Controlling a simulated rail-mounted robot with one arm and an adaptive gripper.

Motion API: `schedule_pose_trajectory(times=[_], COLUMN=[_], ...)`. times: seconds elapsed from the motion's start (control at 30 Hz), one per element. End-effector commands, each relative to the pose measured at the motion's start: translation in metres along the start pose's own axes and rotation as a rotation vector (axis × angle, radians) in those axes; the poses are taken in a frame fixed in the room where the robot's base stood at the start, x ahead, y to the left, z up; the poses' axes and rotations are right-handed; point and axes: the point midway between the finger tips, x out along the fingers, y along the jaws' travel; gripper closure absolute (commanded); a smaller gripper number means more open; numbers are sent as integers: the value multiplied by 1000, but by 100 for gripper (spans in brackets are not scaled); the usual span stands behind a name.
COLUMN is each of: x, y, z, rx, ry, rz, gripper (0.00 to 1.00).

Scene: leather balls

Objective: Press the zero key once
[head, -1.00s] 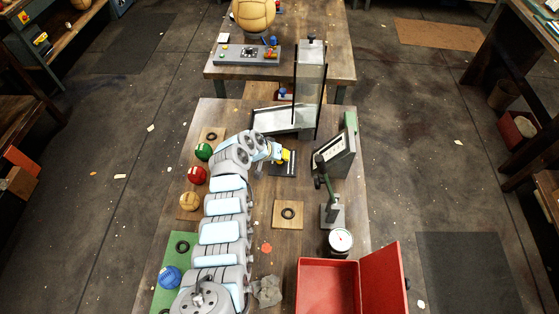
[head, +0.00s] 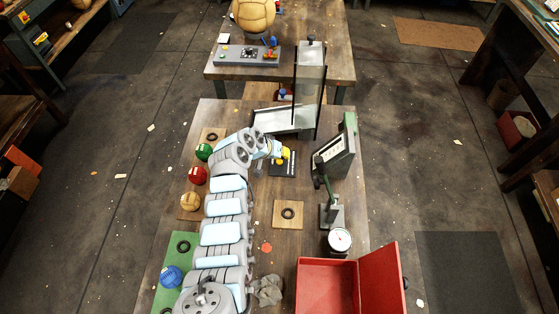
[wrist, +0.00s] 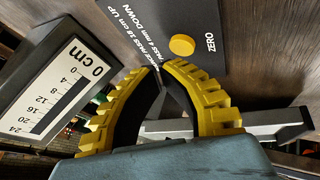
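The zero key (wrist: 182,45) is a round yellow button on a dark panel (wrist: 205,20), beside the printed word ZERO. My gripper (wrist: 160,68) has two ridged yellow fingers, with their tips drawn together and nothing seen between them. In the wrist view the tips appear just below and left of the key, apart from it in the picture; their height above the panel is hard to judge. In the head view my gripper (head: 286,154) is over the far part of the dark panel (head: 283,170), and the key cannot be made out there.
A gauge (wrist: 62,92) reading 0 cm stands beside the panel; it also shows in the head view (head: 336,150). A clear upright guide (head: 310,90) with a metal tray (head: 280,121) stands behind. Green (head: 203,152) and red (head: 197,176) balls lie left of my arm.

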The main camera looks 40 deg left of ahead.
Motion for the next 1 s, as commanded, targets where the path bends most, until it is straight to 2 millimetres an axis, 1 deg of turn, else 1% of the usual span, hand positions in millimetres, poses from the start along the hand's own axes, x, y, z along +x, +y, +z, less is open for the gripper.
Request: schedule_pose_trajectory(times=[0.6,0.7,1.0], x=[-37,-40,-40], y=[20,22,21], z=[-20,-21,-21], rx=[1,0,0], ry=[2,0,0], rz=[0,0,0], gripper=[100,100,100])
